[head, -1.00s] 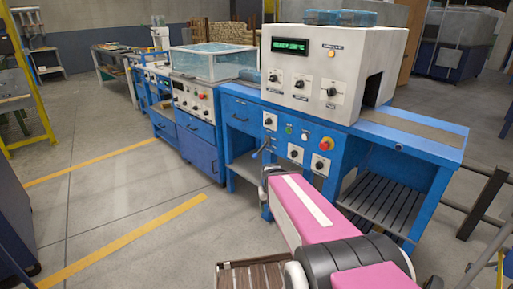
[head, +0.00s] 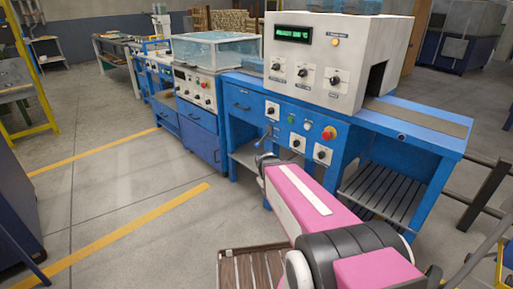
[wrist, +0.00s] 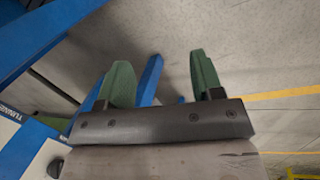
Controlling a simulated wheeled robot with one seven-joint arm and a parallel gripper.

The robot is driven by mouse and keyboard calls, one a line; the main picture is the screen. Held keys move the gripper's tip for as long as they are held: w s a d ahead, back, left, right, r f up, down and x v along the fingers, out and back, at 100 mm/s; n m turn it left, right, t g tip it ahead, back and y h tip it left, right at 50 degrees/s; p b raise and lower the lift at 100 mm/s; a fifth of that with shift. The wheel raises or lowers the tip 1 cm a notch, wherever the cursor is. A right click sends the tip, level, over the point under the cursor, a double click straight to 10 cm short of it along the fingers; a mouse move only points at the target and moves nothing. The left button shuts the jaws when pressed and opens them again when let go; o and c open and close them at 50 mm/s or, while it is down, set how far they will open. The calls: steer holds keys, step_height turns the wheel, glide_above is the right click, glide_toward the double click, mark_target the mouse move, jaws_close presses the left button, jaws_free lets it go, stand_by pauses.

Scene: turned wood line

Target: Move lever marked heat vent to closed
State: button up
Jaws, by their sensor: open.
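A small lever (head: 265,141) with a dark handle stands out from the left part of the blue machine's front, just above the end of my arm. I cannot read its marking or tell its setting. In the wrist view my gripper (wrist: 159,60) has its two green fingers spread wide with nothing between them. A blue machine leg shows behind the gap between the fingers. In the head view my pink arm reaches toward the machine, and its end hides the fingers. I cannot make out the lever for certain in the wrist view.
The blue machine bench (head: 425,142) carries a white oven housing (head: 345,62) with knobs and a green display. A red stop button (head: 328,133) and knobs sit on its front. A slatted brown crate (head: 240,268) is low in front. Open floor (head: 120,195) lies left.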

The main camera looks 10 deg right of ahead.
steer(key=w+f+n+h, duration=0.1)
steer(key=w+n+h, duration=0.5)
steer(key=w, duration=0.5)
steer(key=n+t+h, duration=0.7)
steer(key=n+h, duration=0.1)
steer(key=n, duration=0.6)
glide_toward(257, 145)
steer(key=x, duration=0.7)
steer(key=w+f+x, duration=0.1)
steer(key=x, duration=0.2)
steer(key=shift+w+d, duration=0.1)
steer(key=shift+w, duration=0.1)
